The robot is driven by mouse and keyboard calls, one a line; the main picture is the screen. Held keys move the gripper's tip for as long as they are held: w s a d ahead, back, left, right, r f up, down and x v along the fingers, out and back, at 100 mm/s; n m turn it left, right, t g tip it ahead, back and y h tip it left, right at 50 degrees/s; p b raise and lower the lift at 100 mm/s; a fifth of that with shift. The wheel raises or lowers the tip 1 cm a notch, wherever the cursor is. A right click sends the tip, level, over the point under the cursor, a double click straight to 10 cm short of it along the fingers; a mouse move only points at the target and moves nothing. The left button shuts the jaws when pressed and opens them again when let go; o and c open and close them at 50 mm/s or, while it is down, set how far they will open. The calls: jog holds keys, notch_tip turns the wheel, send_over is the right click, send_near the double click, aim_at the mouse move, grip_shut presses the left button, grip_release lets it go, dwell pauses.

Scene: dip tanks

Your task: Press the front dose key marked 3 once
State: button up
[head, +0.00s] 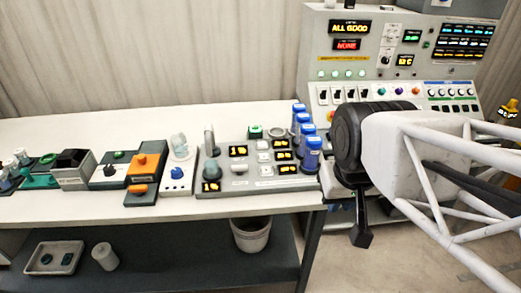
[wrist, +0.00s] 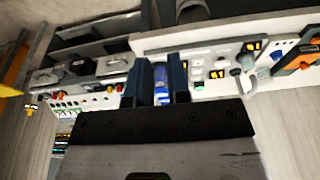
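The grey dosing panel (head: 225,165) sits on the bench's right part, with amber displays and a column of small pale keys (head: 265,157). Key markings are too small to read, so I cannot tell which is 3. Several blue-capped canisters (head: 311,155) stand along its right side. The keys (wrist: 197,70) also show in the wrist view, right of my fingers. My gripper (head: 362,238) hangs right of the bench end, apart from the panel. In the wrist view its two dark fingers (wrist: 161,62) are spread, with a blue canister (wrist: 162,85) visible beyond the gap.
An upright control console (head: 350,65) with lit displays stands behind my arm. Left of the panel are a blue-knobbed unit (head: 177,178), an orange box (head: 143,165) and other small devices. A bin (head: 251,236) stands under the bench. The bench's back strip is clear.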

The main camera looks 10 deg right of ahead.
grip_shut()
dwell(0.5)
dwell(0.9)
jog(key=m+t+y, duration=0.4)
jog(key=m+y, duration=0.2)
jog(key=m, duration=1.3)
send_over(265, 171)
notch_tip(265, 171, down, 11)
jog(key=shift+w+d+n, duration=0.1)
jog(key=shift+n, duration=0.2)
jog(key=shift+f, duration=4.25)
